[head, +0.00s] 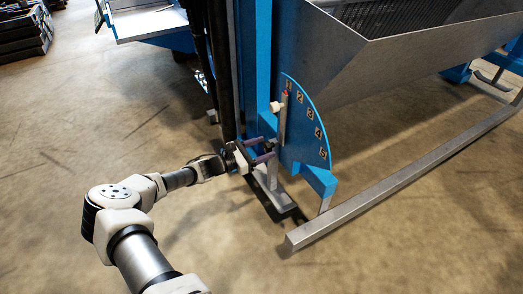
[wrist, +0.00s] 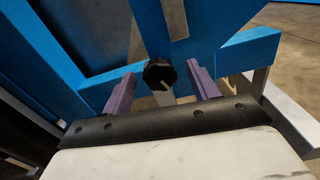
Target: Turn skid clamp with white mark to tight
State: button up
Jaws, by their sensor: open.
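The skid clamp is a dark, faceted knob (wrist: 157,73) at upper centre in the wrist view, in front of the blue frame. A short pale mark shows on its lower right face, slanting down to the right. My gripper (wrist: 162,70) is open, with one purple finger on each side of the knob and a visible gap on both sides. In the head view my gripper (head: 271,149) is at the foot of the blue numbered plate (head: 305,135).
A metal lever (head: 283,120) with a pale knob (head: 276,107) stands just above my gripper, against the plate's number scale. A steel floor rail (head: 400,180) runs to the right. A grey hopper (head: 350,60) overhangs. The floor at left is open.

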jog(key=c, duration=1)
